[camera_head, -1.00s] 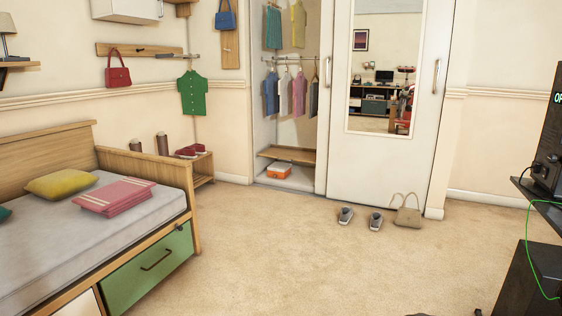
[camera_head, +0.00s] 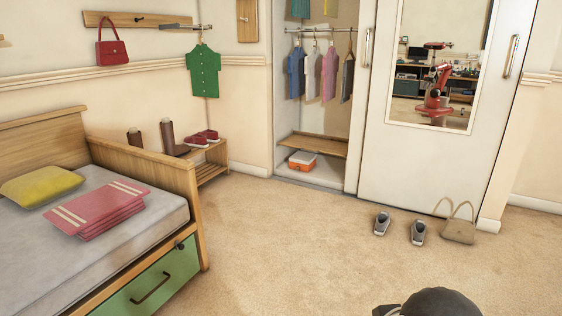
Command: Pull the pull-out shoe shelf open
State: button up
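A flat wooden shelf (camera_head: 313,145) sits low inside the open left part of the wardrobe, below the hanging clothes. It looks like the pull-out shoe shelf and appears to lie within the wardrobe; no shoes show on it. An orange box with a white lid (camera_head: 302,160) stands under it on the wardrobe floor. My gripper is not in view. The mirror on the wardrobe door shows a red robot as a reflection, too small to tell its gripper's state.
Grey shoes (camera_head: 418,232) and a beige handbag (camera_head: 459,228) lie before the closed sliding door (camera_head: 455,165). The bed (camera_head: 150,210) fills the left. A small rack (camera_head: 212,170) holds red shoes. Carpet between bed and wardrobe is clear. A dark rounded shape at bottom right is unclear.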

aim_at(325, 144)
jog(key=i, duration=2.45)
jog(key=i+l+u, duration=0.1)
jog(key=i, duration=1.1)
jog(key=i+l, duration=0.15)
jog(key=i, duration=1.1)
